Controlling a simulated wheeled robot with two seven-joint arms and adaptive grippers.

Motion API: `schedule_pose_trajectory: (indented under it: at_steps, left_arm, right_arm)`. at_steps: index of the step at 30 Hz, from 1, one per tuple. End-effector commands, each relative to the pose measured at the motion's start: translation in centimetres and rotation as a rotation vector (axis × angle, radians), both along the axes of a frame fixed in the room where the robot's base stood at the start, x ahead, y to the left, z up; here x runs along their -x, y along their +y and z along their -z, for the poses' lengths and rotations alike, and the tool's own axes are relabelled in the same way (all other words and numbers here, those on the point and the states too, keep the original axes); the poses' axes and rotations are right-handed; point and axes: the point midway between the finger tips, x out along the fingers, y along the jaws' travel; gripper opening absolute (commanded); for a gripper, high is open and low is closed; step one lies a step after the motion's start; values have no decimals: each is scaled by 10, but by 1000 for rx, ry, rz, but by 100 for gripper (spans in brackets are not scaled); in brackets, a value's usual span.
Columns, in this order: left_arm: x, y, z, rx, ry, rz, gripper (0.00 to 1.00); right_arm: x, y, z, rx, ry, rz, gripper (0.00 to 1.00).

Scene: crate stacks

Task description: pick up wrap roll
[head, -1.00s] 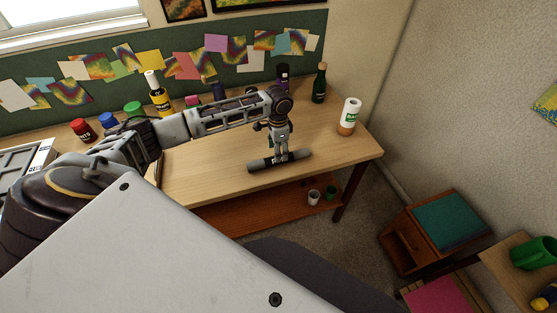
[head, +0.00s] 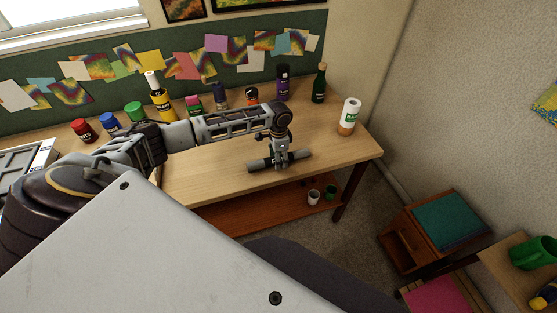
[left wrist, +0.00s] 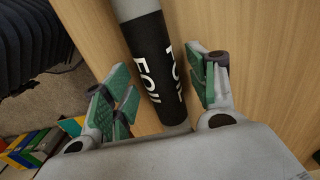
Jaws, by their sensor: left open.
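The wrap roll is a dark grey tube lying near the front edge of the wooden table, partly hidden behind my gripper in the head view (head: 298,157). In the left wrist view the roll (left wrist: 150,55) shows a black band with white "FOIL" lettering. My left gripper (head: 281,162) is low over the middle of the roll. In the left wrist view my left gripper (left wrist: 163,92) is open, with green-padded fingers on either side of the roll. A gap shows between the roll and the left fingers; the right finger is close to it. My right gripper is not in view.
The wooden table (head: 215,178) carries a yellow bottle (head: 160,100), several paint jars, a green bottle (head: 319,85) and a white-and-orange container (head: 348,117). A lower shelf (head: 250,212) holds two small cups. Table surface right of the roll is clear.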

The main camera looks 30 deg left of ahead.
Motion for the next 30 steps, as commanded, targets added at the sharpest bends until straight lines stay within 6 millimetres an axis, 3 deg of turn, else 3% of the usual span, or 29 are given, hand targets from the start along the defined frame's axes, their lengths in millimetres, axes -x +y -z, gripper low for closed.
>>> schedule_pose_trajectory:
  at_steps: [8,20,30]
  left_arm:
    - [0,0,0,0,0,0,56]
    - [0,0,-1,0,0,-1,6]
    - [0,0,-4,1,-1,-1,6]
  right_arm:
    - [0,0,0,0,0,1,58]
    - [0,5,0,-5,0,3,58]
    - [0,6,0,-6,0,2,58]
